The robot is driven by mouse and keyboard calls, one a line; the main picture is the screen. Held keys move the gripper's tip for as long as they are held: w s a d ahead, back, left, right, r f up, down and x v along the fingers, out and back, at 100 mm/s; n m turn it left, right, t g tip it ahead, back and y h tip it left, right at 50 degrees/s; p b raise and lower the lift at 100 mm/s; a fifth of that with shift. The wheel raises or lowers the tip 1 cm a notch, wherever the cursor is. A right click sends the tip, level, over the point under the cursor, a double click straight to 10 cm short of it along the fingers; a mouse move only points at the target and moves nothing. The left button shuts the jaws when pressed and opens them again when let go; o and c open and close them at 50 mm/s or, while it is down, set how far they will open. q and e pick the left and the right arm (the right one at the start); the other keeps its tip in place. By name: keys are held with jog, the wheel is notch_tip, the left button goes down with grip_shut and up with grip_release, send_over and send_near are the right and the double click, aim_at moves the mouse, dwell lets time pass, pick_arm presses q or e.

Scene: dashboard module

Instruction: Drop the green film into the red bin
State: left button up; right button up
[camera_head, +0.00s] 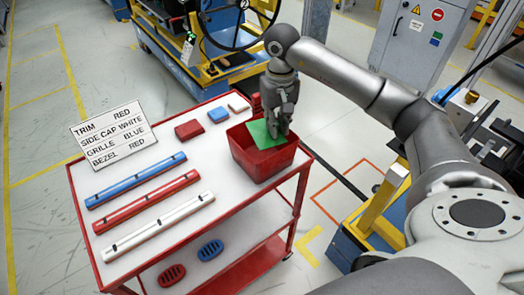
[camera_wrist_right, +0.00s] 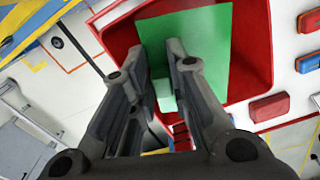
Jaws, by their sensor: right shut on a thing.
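The green film (camera_head: 266,134) is a flat sheet held at the mouth of the red bin (camera_head: 262,168), which stands at the right corner of the cart top. My right gripper (camera_head: 281,124) is over the bin, shut on the film. In the right wrist view the film (camera_wrist_right: 208,45) extends from between the fingers (camera_wrist_right: 176,60), in front of the bin's opening, with the red bin wall (camera_wrist_right: 258,75) around it. I cannot tell how far the film's lower edge is from the bin floor. My left gripper is not in view.
The white-topped red cart (camera_head: 215,168) carries a label sign (camera_head: 108,135), a blue bar (camera_head: 135,180), a red bar (camera_head: 145,200) and a white bar (camera_head: 155,228). Red and blue oval parts are on the lower shelf.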

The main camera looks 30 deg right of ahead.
jog(key=o, duration=0.6)
jog(key=shift+o, duration=0.9)
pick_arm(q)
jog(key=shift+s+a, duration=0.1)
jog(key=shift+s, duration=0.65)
pick_arm(e)
jog(key=shift+r, duration=0.15)
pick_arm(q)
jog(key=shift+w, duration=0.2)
pick_arm(e)
notch_tip(320, 180, up, 12)
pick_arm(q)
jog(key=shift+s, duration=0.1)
pick_arm(e)
jog(key=shift+f, duration=0.2)
